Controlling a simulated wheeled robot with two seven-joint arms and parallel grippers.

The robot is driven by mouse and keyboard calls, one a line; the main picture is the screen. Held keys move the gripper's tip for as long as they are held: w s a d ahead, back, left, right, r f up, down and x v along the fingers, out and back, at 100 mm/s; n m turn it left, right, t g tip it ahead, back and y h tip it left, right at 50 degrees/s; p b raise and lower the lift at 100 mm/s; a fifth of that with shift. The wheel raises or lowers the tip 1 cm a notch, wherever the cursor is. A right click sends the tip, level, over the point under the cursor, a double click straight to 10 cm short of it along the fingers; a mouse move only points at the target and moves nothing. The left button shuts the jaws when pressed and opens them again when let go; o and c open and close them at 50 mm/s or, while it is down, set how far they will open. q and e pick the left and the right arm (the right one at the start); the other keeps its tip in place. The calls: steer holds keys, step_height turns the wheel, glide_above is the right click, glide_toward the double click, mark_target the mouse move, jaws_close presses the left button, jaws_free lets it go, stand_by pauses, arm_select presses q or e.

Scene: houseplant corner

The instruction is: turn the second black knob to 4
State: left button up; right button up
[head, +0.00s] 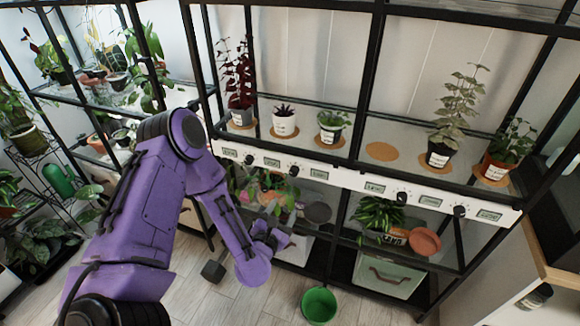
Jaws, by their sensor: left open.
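A white control strip (345,178) runs along the front edge of the shelf, with several black knobs and small greenish displays. Counted from the left, the first knob (249,160) sits between two displays, and the second black knob (294,170) sits to its right. The third knob (401,197) and another knob (460,210) are farther right. The dial settings are too small to read. My purple left gripper (282,238) is open, below the strip and the second knob, apart from them in the picture. My right gripper is out of view.
Potted plants, such as a small one (332,126), stand on cork mats above the strip. One cork mat (382,151) is bare. Leafy plants (378,215) and an orange dish (425,241) are below it. A green pot (319,305) stands on the floor.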

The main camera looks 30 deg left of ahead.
mark_target(293, 174)
arm_select(q)
steer(key=w+a+r+n, duration=0.1)
steer(key=w, duration=0.2)
steer(key=w+a+n+p, duration=0.1)
steer(key=w, duration=0.3)
steer(key=w+a+r+t+p, duration=0.1)
steer(key=w+a, duration=0.1)
steer(key=w, duration=0.2)
steer(key=shift+w+a+r+n+y, duration=0.1)
steer(key=shift+r+n+y, duration=0.2)
steer(key=shift+r+n, duration=0.1)
steer(key=shift+c, duration=0.3)
steer(key=shift+f, duration=0.1)
steer(key=c, duration=1)
